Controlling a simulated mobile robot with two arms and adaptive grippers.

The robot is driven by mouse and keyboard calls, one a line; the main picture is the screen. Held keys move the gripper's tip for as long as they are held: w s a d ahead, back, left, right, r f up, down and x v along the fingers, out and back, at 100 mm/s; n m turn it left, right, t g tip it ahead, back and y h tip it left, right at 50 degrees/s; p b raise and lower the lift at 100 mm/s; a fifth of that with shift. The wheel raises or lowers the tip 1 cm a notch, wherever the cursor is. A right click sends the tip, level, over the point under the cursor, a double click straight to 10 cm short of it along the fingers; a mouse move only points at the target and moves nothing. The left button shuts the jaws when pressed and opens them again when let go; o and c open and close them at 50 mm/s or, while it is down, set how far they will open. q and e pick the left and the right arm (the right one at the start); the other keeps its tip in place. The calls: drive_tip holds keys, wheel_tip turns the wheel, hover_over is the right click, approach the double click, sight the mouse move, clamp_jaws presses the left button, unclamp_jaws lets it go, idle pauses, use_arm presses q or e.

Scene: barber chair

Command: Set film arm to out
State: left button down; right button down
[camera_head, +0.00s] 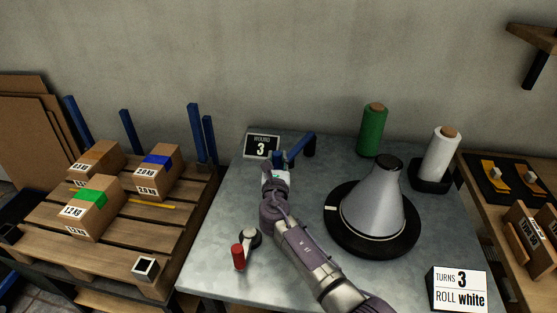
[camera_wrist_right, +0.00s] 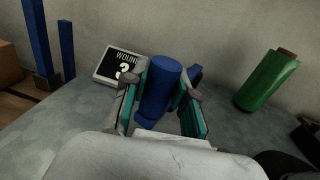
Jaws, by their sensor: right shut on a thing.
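The blue film arm (camera_head: 300,146) stands at the back of the grey table, beside the small counter. My right gripper (camera_head: 277,169) reaches it from the front and is shut on its near-left end. In the right wrist view, the arm's blue upright cylinder (camera_wrist_right: 159,92) sits between the teal pads of my right gripper (camera_wrist_right: 160,100). My left gripper is in neither view.
A grey cone on a black turntable (camera_head: 345,240) stands right of my right arm. A red-handled crank (camera_head: 238,256) is front left. A green roll (camera_head: 372,131), a white roll (camera_head: 439,157), the "WOUND 3" counter (camera_head: 262,146) and a "TURNS 3 ROLL white" sign (camera_head: 459,289) surround it.

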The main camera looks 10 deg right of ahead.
drive_tip(key=c, duration=1.3)
unclamp_jaws()
drive_tip(key=shift+a+r, duration=0.15)
drive_tip(key=o, duration=0.4)
drive_tip(key=shift+w+a, duration=0.1)
drive_tip(key=shift+w, duration=0.05)
drive_tip(key=shift+s+f, duration=0.25)
drive_tip(key=shift+s, duration=0.4)
drive_tip(key=s, duration=0.3)
drive_tip(key=s+a, duration=0.1)
drive_tip(key=s, duration=0.6)
drive_tip(key=shift+s+a+r, duration=0.1)
drive_tip(key=shift+s+a, duration=0.15)
drive_tip(key=shift+s, duration=0.1)
